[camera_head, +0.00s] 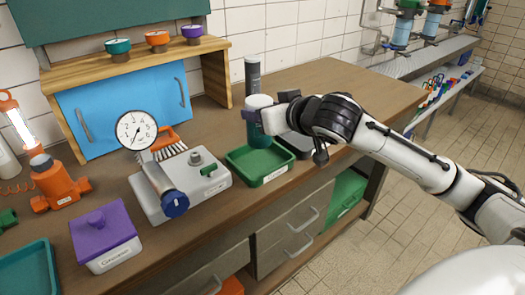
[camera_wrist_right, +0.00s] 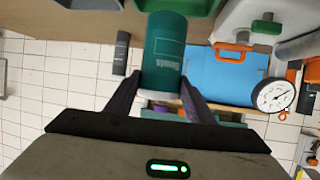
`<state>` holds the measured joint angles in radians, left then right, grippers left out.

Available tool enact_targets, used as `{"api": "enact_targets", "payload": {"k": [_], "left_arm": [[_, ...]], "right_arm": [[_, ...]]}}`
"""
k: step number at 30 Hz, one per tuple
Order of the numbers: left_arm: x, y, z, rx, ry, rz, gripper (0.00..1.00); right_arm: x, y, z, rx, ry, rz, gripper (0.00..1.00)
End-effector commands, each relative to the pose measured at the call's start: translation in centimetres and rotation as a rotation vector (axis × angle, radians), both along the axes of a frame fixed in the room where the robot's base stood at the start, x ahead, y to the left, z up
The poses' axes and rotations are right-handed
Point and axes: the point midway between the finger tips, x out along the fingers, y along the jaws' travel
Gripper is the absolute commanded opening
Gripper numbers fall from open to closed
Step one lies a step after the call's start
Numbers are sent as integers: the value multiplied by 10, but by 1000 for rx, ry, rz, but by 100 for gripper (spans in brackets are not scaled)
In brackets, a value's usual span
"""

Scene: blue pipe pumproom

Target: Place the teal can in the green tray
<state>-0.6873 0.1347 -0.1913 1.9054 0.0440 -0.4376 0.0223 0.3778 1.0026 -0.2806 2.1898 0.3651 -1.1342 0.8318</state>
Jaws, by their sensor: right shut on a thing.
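The teal can (camera_head: 258,132), with a pale top, is upright at the back edge of the green tray (camera_head: 282,178) in the head view. I cannot tell whether its base touches anything. My right gripper (camera_head: 262,115) is shut on the can near its top. In the right wrist view the can (camera_wrist_right: 165,58) sits between the two purple fingers of the right gripper (camera_wrist_right: 162,95). Part of the green tray (camera_wrist_right: 168,5) shows behind the can's far end. The tray's visible floor is empty. My left gripper is out of view.
A dark grey cylinder (camera_head: 252,73) stands behind the can. A dark tray (camera_head: 297,146) lies right of the green tray. A grey gauge unit (camera_head: 205,184) stands close on the left, with a purple box (camera_head: 104,236) further left. The bench's right part is clear.

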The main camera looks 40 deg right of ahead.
Motion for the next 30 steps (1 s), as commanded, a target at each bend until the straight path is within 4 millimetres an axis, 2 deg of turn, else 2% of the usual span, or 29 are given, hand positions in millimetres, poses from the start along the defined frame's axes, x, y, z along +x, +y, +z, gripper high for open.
{"api": "enact_targets", "payload": {"k": [1,3,10,16,27,28,30], "left_arm": [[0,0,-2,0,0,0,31],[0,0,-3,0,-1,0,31],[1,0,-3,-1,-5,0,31],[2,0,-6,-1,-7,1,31],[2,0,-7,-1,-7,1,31],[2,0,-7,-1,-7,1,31],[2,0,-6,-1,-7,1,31]], "right_arm": [[0,0,-11,-1,1,0,17],[0,0,-22,0,0,0,17],[0,1,-40,0,-2,0,17],[0,1,-68,0,0,0,17],[0,1,-72,0,-3,0,17],[0,1,-73,0,0,0,52],[0,1,-73,-1,0,0,64]]}}
